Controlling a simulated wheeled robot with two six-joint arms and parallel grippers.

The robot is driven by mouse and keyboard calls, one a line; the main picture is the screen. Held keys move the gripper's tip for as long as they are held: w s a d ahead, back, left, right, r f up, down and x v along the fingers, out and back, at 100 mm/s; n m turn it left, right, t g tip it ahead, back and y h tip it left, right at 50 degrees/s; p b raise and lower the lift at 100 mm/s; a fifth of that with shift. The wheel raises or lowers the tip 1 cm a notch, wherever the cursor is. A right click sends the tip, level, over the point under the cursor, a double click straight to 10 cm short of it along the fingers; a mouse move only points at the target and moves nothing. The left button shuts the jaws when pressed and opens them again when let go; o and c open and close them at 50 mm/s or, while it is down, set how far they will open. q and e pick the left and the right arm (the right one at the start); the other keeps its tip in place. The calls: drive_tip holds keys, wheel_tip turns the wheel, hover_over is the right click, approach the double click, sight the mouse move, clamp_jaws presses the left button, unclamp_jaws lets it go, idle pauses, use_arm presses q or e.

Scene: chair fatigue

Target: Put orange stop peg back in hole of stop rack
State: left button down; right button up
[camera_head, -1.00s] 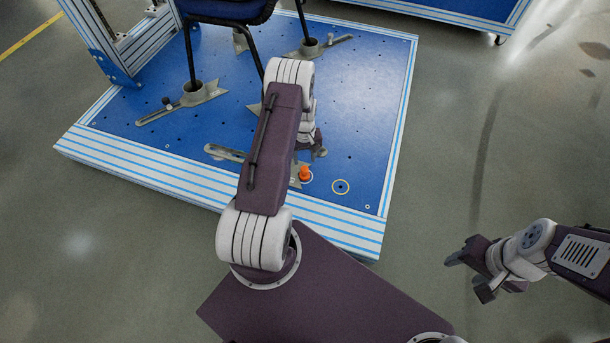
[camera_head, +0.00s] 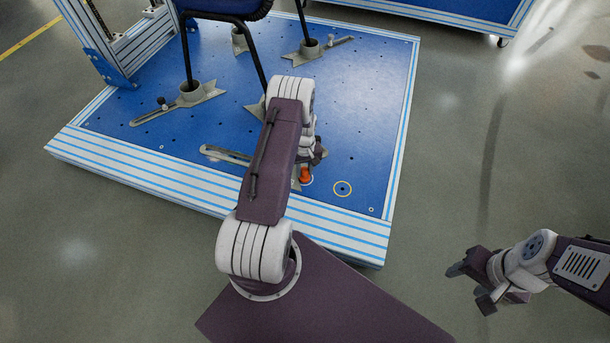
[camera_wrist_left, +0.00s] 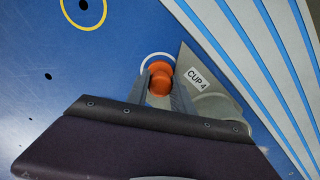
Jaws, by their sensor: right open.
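The orange stop peg (camera_head: 305,175) is at the near side of the blue platform, beside the plate labelled CUP 4 (camera_wrist_left: 197,78). In the left wrist view the peg (camera_wrist_left: 160,82) stands between my left gripper's fingers (camera_wrist_left: 160,76), which close in on both its sides. A white ring (camera_wrist_left: 146,63) shows on the platform around or behind the peg; whether the peg's lower end is in a hole is hidden. In the head view my left gripper (camera_head: 316,158) is partly hidden by my arm. My right gripper (camera_head: 469,287) is open and empty over the floor at right.
The blue platform (camera_head: 365,110) has several small holes and a striped edge. Chair legs (camera_head: 188,55) stand in metal cups (camera_head: 203,92) farther back. The floor at right is clear.

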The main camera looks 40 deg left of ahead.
use_arm(q)
drive_tip(key=shift+r+p, duration=2)
drive_tip(key=shift+r, duration=0.1)
wheel_tip(320, 180, up, 4)
drive_tip(key=p, duration=0.4)
drive_tip(key=shift+r, duration=0.1)
